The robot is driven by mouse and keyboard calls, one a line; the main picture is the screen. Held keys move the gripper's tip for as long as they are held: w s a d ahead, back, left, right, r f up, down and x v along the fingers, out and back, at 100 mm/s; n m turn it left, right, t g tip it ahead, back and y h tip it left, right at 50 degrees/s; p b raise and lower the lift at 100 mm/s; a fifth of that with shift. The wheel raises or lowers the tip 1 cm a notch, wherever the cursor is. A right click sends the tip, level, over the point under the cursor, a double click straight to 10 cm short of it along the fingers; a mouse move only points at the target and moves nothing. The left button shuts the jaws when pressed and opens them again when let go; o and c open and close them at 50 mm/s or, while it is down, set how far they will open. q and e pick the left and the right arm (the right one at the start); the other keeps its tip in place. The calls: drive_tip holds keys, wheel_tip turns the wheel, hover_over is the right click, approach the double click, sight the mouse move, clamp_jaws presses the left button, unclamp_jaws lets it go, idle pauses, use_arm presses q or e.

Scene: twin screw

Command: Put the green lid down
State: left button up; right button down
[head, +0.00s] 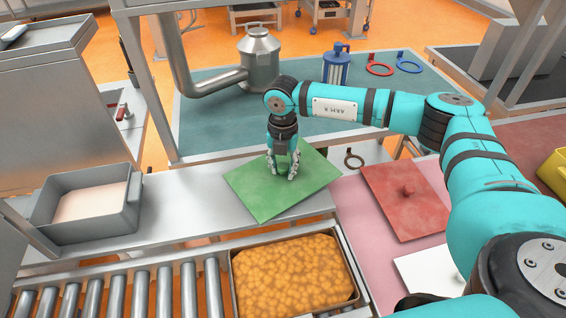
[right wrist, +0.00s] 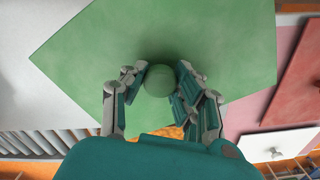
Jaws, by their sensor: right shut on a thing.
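The green lid (head: 313,184) is a flat square plate with a round knob (right wrist: 158,81) in its middle. It lies over the grey metal counter, turned at an angle, with its near corner by the counter's front edge. I cannot tell whether it touches the counter or hangs just above it. My right gripper (head: 283,176) points down at the lid's middle, its fingers closed on both sides of the knob. In the right wrist view the fingers (right wrist: 160,84) flank the knob. My left gripper is not in view.
A tray of orange pieces (head: 233,285) sits on the roller conveyor (head: 140,295) in front. A grey bin (head: 132,213) stands at left. A red lid (head: 400,213) and a white lid (head: 415,268) lie on the pink surface at right. Bare counter (head: 185,195) shows left of the green lid.

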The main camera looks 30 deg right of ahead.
drive_tip(key=shift+f, duration=0.2)
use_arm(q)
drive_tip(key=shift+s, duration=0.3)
use_arm(e)
drive_tip(key=shift+f, duration=0.1)
drive_tip(key=shift+f+b, duration=0.15)
drive_tip(key=shift+b, duration=0.15)
drive_tip(key=c, duration=1.2)
unclamp_jaws()
drive_tip(key=shift+c, duration=0.2)
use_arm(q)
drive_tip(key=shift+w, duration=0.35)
use_arm(e)
drive_tip(key=shift+o, duration=1.1)
